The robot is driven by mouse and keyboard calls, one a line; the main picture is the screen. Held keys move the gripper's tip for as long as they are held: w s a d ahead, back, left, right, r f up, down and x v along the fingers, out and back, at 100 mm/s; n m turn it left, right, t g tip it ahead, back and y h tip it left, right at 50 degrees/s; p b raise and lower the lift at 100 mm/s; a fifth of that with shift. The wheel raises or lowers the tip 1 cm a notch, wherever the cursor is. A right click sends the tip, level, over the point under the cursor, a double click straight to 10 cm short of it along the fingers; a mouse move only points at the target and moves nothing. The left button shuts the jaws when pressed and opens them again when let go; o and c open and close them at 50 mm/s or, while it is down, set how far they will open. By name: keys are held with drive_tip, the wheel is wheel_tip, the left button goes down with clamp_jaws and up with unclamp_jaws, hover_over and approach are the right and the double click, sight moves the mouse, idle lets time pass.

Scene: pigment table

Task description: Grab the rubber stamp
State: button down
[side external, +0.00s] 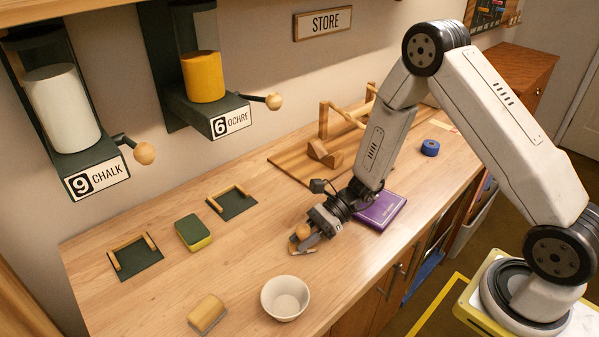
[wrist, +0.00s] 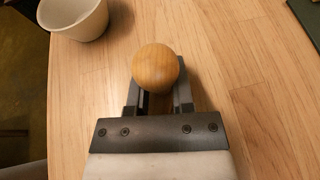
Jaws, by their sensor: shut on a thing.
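The rubber stamp (side external: 303,230) appears to be the thing with a round wooden knob, near the middle of the bench. My gripper (side external: 309,241) reaches down to it from the right, and its fingers are shut on it. In the wrist view the round knob (wrist: 158,68) sits between my two finger ends (wrist: 160,92) and stands above them. The stamp's lower part is mostly hidden by the fingers and knob. I cannot tell whether its base touches the bench.
A white bowl (side external: 285,298) stands close in front, and a wooden block with a grey edge (side external: 207,314) lies left of it. A green and yellow sponge (side external: 194,233) lies left. A purple book (side external: 380,210) lies under my arm; a blue roll (side external: 430,148) is behind.

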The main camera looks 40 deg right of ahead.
sight(304, 225)
drive_tip(key=shift+r, duration=4.95)
drive_tip(key=shift+d, duration=0.1)
